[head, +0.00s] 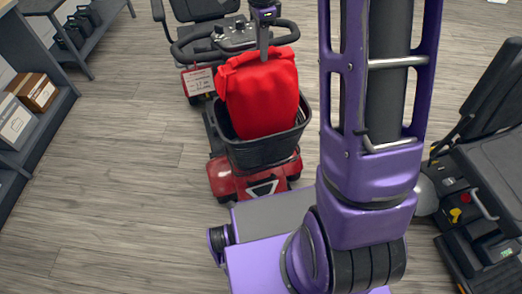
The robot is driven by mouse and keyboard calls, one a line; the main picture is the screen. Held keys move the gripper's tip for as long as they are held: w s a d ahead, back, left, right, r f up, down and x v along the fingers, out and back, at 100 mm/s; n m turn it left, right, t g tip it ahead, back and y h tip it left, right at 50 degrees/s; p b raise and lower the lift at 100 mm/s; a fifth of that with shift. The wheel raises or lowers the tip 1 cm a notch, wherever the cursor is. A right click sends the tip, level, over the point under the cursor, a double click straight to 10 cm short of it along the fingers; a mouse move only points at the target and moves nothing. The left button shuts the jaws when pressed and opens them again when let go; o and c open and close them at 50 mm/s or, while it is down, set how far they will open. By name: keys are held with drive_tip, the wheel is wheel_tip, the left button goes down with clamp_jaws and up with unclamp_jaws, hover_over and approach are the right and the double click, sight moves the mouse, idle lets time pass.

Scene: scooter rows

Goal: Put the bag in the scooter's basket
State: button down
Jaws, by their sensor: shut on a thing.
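A bright red bag (262,95) stands upright at the front of a red scooter (228,184). Its lower part is inside the scooter's black basket (262,150), and its upper part rises above the rim. My gripper (265,48) comes down from above and is shut on the bag's top edge. The fingertips are small and partly merge with the bag's top. The basket floor and the bag's bottom are hidden behind the basket's front wall.
The scooter's handlebars (235,37) stand just behind the bag, with a price tag (198,81) to the left. Shelves with boxes (34,92) line the left edge. Another dark scooter (480,190) stands at right. Open wood floor (110,190) lies at left.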

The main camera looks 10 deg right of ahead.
wheel_tip(320, 180, down, 13)
drive_tip(key=b, duration=0.2)
drive_tip(key=shift+f, duration=0.35)
drive_tip(key=c, duration=0.7)
unclamp_jaws()
wheel_tip(320, 180, up, 12)
drive_tip(key=shift+r+p, duration=0.15)
drive_tip(key=shift+p, duration=0.45)
